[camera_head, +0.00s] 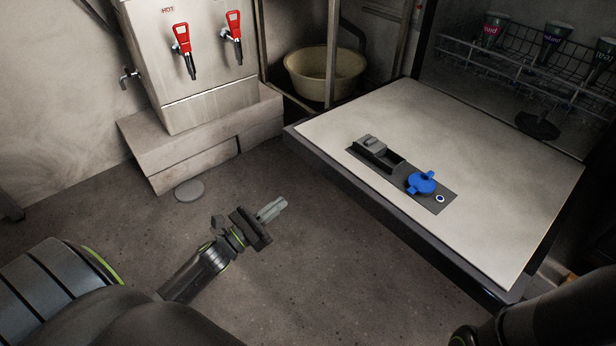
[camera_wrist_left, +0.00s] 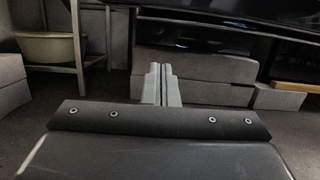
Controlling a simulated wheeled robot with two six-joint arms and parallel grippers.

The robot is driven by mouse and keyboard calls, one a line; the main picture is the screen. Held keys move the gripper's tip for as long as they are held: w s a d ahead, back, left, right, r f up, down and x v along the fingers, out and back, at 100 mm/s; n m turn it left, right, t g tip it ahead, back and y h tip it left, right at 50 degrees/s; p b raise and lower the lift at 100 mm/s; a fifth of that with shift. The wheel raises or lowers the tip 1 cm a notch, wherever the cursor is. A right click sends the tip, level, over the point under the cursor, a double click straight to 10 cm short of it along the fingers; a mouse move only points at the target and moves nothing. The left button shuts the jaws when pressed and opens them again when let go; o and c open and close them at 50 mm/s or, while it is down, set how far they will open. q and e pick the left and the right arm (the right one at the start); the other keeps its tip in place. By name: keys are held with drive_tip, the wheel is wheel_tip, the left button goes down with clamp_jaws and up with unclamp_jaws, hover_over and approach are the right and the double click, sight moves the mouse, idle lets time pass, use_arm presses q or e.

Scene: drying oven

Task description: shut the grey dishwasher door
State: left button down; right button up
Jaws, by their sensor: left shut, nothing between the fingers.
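The dishwasher door (camera_head: 480,150) is folded down flat at the right of the head view, its pale inner face up. A grey detergent compartment and a blue cap (camera_head: 421,183) sit on that face. The dark interior with a wire rack (camera_head: 540,65) is open behind it. My left gripper (camera_head: 279,204) is shut and empty, over the floor to the left of the door and apart from it. Its closed fingers also show in the left wrist view (camera_wrist_left: 161,84). My right gripper is not in view; a dark arm part shows at the bottom right.
A steel hot-water dispenser (camera_head: 205,90) with red-handled taps stands on grey blocks (camera_head: 215,145) at the upper left. A cream basin (camera_head: 325,74) is behind the door's left corner. The floor (camera_head: 330,260) before the door is clear.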

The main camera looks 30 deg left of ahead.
use_arm(q)
drive_tip(key=w+d+r+b, duration=0.2)
drive_tip(key=w+r, duration=0.4)
drive_tip(key=w, duration=0.3)
drive_tip(key=shift+d, duration=0.6)
drive_tip(key=shift+w+r, duration=0.1)
drive_tip(key=shift+r, duration=0.1)
